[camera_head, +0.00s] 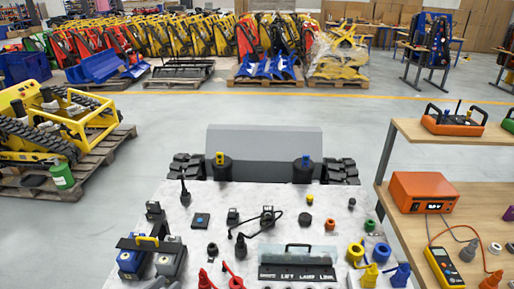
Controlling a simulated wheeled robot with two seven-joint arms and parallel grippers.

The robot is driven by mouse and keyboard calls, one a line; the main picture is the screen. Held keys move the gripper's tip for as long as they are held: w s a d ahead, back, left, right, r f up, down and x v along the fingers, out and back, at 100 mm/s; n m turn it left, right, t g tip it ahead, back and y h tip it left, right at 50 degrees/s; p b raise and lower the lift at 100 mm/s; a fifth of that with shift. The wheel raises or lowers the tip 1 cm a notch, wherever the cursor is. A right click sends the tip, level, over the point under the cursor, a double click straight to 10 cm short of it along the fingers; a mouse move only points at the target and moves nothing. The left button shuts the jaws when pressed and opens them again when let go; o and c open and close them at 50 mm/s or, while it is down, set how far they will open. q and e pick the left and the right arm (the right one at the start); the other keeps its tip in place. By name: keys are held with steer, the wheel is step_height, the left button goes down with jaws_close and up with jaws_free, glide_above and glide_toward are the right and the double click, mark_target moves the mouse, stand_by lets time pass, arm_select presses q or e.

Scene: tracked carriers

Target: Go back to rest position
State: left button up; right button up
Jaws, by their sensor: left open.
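My left gripper (160,284) shows only as a small grey part at the bottom edge, left of the middle, and most of it is cut off. It is open, with nothing seen in it. My right gripper cannot be made out. The white speckled tabletop (270,205) lies in front of me.
The table holds a plate marked LIFT LAUGH LINK (297,268), a black cable (258,222), yellow, blue and red cones and rings. A wooden shelf (460,207) with an orange box (437,192) stands right. A yellow machine (75,120) sits on a pallet left.

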arm_select(q)
steer(key=s+a+f+n+g+y, duration=0.15)
steer(key=s+a+n+y, duration=0.35)
steer(key=n, duration=0.7)
steer(key=a+f+n+g+y, duration=0.1)
steer(key=a+f+n+y, duration=0.2)
steer(key=n+y, duration=0.7)
steer(key=s+d+f+n+g+h, duration=0.3)
steer(key=s+d+f+n+g, duration=0.15)
steer(key=s+n, duration=0.35)
steer(key=s+d+f+n+g+h, duration=0.4)
steer(key=s+d+n, duration=0.15)
steer(key=s, duration=0.45)
step_height(320, 180, down, 28)
steer(key=s+g, duration=0.1)
steer(key=g, duration=0.1)
steer(key=s+a+f+g, duration=0.1)
steer(key=s+a+f, duration=0.2)
steer(key=s+f, duration=1.5)
steer(key=shift+s, duration=0.25)
